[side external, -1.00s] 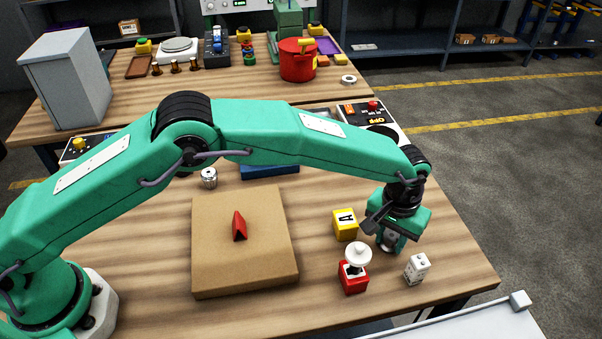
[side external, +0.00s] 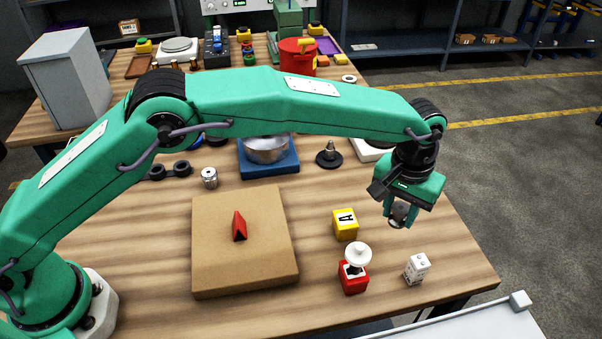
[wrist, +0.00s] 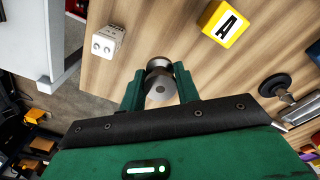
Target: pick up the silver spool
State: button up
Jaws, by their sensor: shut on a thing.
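The silver spool (side external: 399,211) is between the fingers of my gripper (side external: 398,216), held above the right part of the wooden table. The fingers hide parts of the spool's sides.
A yellow block with an "A" (side external: 345,225), a red block with a white knob (side external: 354,269) and a white dotted block (side external: 416,269) stand nearby. A brown board (side external: 245,265) bears a red piece (side external: 239,226). A blue base with a metal bowl (side external: 268,165) stands behind.

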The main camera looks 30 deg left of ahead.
jog(key=shift+r, duration=0.75)
